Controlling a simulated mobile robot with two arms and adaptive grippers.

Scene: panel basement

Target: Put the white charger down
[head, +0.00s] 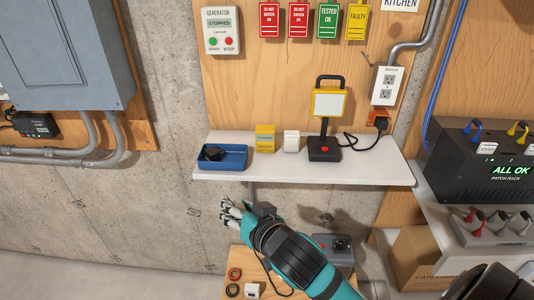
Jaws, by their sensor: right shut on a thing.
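My right gripper (231,214) reaches in from the lower right on a teal and black arm. It is shut, below the front edge of the white shelf (300,176) and above the low wooden bench (236,262). A small pale thing shows among its grey fingers. It looks like the white charger, but the fingers hide most of it. My left gripper is not in view.
On the shelf stand a blue tray (234,162) with a dark item, a yellow box (265,139), a white block (291,141) and a work lamp (327,118). The bench holds rings, a small white block (252,290) and a grey device (337,247). A patch rack (485,157) stands right.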

